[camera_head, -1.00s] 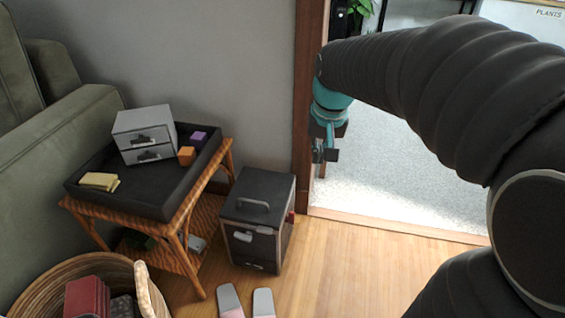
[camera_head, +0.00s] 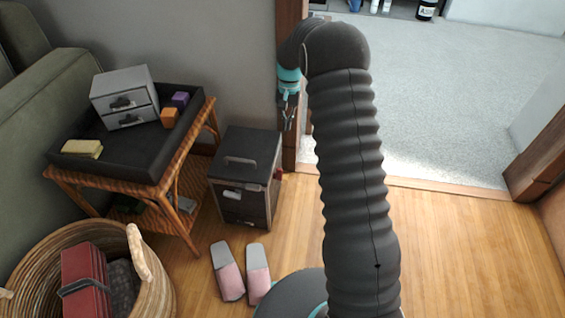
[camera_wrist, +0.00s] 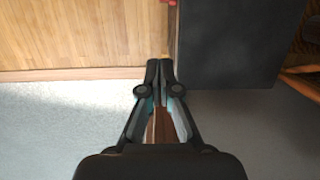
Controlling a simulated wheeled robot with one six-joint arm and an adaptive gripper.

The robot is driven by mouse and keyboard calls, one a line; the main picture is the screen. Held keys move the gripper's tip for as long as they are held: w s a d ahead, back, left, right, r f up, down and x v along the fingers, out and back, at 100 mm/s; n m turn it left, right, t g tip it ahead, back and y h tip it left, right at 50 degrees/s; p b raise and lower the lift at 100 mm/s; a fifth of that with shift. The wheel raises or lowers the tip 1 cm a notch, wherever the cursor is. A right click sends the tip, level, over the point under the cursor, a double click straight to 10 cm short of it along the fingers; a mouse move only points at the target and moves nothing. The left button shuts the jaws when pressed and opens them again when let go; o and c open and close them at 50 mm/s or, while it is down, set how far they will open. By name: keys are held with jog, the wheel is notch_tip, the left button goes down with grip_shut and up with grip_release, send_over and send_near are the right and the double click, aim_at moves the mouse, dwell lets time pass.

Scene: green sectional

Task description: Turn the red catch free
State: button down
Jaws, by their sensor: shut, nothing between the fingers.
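The red catch (camera_head: 279,174) is a small red spot on the right side of the dark box-like cabinet (camera_head: 232,187), near its top. In the wrist view, a bit of red (camera_wrist: 168,3) shows at the top edge, beside the cabinet (camera_wrist: 225,45). The catch's shape and angle are too small to make out. My gripper (camera_head: 288,125) hangs by the wooden door frame, behind and right of the cabinet, apart from the catch. In the wrist view, my gripper (camera_wrist: 160,62) has its fingertips together, empty, near the cabinet's corner.
A wicker table (camera_head: 180,167) with a black tray stands left of the cabinet. Slippers (camera_head: 243,270) and a wicker basket (camera_head: 155,290) are in front. The wooden door frame (camera_head: 290,60) is close to my gripper.

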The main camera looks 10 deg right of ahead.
aim_at(278, 174)
jog(key=shift+g, duration=0.3)
jog(key=f, duration=0.2)
jog(key=w+f, duration=0.1)
jog(key=f, duration=0.1)
jog(key=shift+w+d+f, duration=0.1)
jog(key=shift+f, duration=0.05)
jog(key=s+a+f, duration=0.2)
jog(key=s+f, duration=0.4)
jog(key=f, duration=0.3)
jog(key=shift+a+f, duration=0.25)
jog(key=shift+f, duration=0.1)
jog(key=shift+d, duration=0.1)
